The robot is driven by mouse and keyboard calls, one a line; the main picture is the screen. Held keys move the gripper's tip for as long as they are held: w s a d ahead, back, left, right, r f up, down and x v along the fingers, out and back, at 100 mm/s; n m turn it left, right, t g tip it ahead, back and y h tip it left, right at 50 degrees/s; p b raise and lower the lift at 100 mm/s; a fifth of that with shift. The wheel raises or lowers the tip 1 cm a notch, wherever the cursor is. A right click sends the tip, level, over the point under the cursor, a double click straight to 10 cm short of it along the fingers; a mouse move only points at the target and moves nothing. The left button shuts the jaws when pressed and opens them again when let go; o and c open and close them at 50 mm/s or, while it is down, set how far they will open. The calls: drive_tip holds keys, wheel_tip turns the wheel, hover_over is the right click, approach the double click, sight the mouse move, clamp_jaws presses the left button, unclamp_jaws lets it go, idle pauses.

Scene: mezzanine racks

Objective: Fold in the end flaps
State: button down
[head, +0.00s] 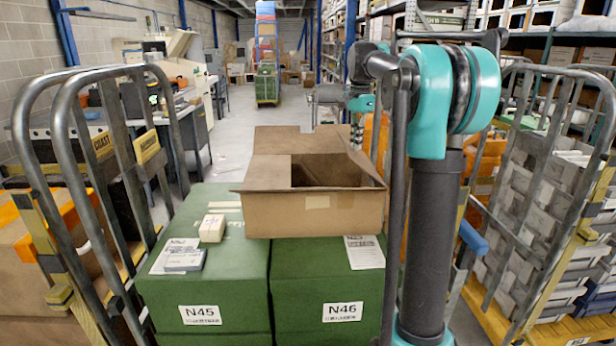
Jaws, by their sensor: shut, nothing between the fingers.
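An open cardboard box (300,215) sits on top of the green crates. A wide flap stands up along its far side (275,140). At the left, a brown panel (265,172) lies across part of the opening, like a flap folded inward. The dark inside shows to the right of it. At the right end, a flap (368,170) slants outward. My gripper (357,138) is shut and empty, pointing down near the box's far right corner. I cannot tell if it touches the box. My arm column hides the area right of the box.
The green crates N45 (200,290) and N46 (325,290) bear a small carton (212,228), a booklet stack (184,261) and a paper sheet (364,252). Metal cart rails stand close at left (85,170) and right (590,180).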

sight(356, 153)
drive_tip(key=shift+f, duration=3.3)
drive_tip(key=shift+r, duration=0.1)
wheel_tip(356, 153, up, 14)
